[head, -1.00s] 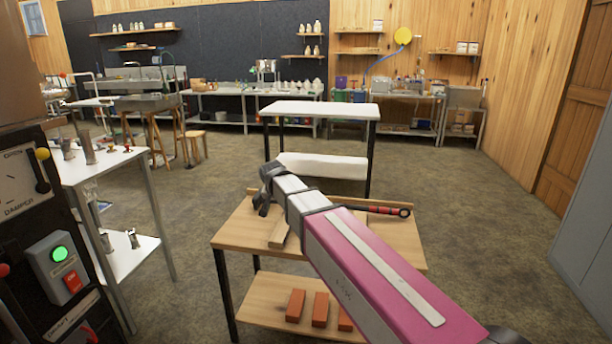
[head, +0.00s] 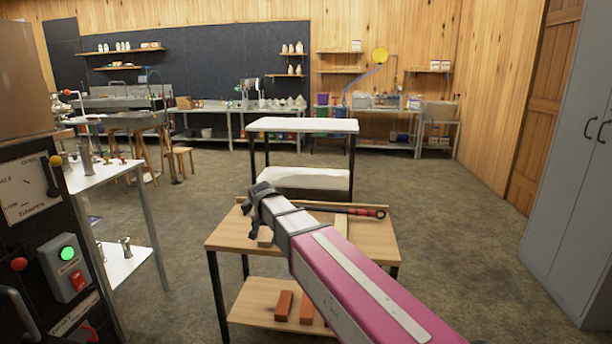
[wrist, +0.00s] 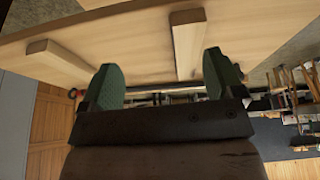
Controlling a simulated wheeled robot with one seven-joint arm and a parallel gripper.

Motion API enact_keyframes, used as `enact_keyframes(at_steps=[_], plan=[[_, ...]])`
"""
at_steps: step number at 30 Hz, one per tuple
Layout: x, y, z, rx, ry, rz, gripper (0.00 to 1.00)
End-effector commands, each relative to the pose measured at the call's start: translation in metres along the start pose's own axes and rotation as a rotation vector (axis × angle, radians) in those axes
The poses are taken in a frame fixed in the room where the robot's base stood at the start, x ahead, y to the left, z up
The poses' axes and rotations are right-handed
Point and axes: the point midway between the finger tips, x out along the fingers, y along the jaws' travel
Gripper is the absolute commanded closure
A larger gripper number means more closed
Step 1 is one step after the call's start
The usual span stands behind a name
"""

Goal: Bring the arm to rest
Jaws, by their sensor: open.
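My gripper (head: 253,210) is at the end of my pink and white arm, over the left part of a wooden table (head: 222,238) in the head view. In the wrist view its two green-padded fingers (wrist: 163,85) stand wide apart with nothing between them. The table top (wrist: 130,40) and two wooden blocks (wrist: 188,45) (wrist: 75,66) show beyond the fingers. A red and black handled tool (head: 350,210) lies along the table's far edge, partly hidden by my arm.
Several red bricks (head: 284,304) lie on the table's lower shelf. A white-topped stand (head: 300,125) is just behind. A control panel with a green light (head: 67,254) and a white table (head: 105,172) are at left. A grey cabinet (head: 575,150) is at right. Floor is clear right of the table.

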Motion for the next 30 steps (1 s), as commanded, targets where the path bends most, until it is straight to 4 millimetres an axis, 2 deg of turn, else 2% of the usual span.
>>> enact_keyframes(at_steps=[8, 14, 17, 20, 24, 30], plan=[[0.023, 0.044, 0.012, -0.017, -0.04, 0.015, 0.13], [0.047, 0.09, 0.027, -0.036, -0.086, 0.027, 0.13], [0.061, 0.123, 0.04, -0.049, -0.119, 0.031, 0.13], [0.078, 0.165, 0.06, -0.064, -0.163, 0.033, 0.13], [0.1, 0.225, 0.094, -0.085, -0.229, 0.027, 0.13], [0.119, 0.296, 0.144, -0.109, -0.312, -0.001, 0.13]])
